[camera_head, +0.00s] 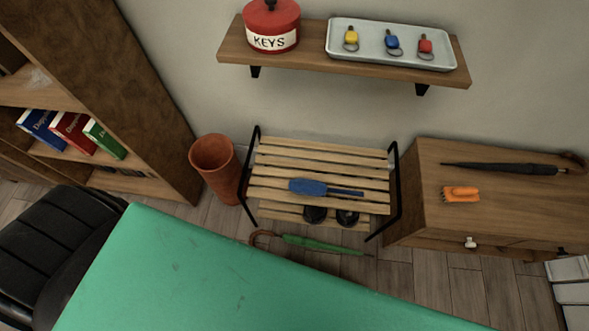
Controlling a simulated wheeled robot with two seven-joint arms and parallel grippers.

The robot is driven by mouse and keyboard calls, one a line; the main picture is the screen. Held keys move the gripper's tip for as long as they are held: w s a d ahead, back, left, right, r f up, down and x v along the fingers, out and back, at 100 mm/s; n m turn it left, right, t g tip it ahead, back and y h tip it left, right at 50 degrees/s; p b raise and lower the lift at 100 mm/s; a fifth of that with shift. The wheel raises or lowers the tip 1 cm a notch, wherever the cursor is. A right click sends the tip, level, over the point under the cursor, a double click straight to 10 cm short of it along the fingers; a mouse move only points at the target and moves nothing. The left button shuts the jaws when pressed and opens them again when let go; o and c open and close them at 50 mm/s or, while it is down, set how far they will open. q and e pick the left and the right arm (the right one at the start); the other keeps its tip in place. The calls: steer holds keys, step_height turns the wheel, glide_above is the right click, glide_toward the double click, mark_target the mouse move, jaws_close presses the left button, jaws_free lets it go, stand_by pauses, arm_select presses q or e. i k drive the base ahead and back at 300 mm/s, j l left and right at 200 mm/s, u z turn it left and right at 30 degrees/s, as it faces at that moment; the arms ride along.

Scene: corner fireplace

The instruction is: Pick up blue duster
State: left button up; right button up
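The blue duster (308,187) lies flat on the upper slatted shelf of a wooden rack with black metal sides. Its wide end points left and its thin handle (345,193) points right. Nothing touches it or covers it. Neither of my grippers shows in the head view.
The slatted rack (320,163) stands against the wall, with dark shoes (315,214) on its lower level. A green umbrella (322,245) lies on the floor before it. A terracotta pot (216,166) and a wooden cabinet (440,220) flank it. A green surface (210,275) fills the foreground.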

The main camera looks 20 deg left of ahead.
mark_target(299, 186)
steer(key=u, duration=0.15)
steer(key=j+z, duration=0.15)
steer(key=z, duration=1.45)
steer(key=k+j, duration=0.25)
steer(key=k+j+z, duration=0.1)
steer(key=k, duration=0.35)
steer(key=k+j, duration=0.3)
steer(key=k+z, duration=0.05)
steer(key=k, duration=0.05)
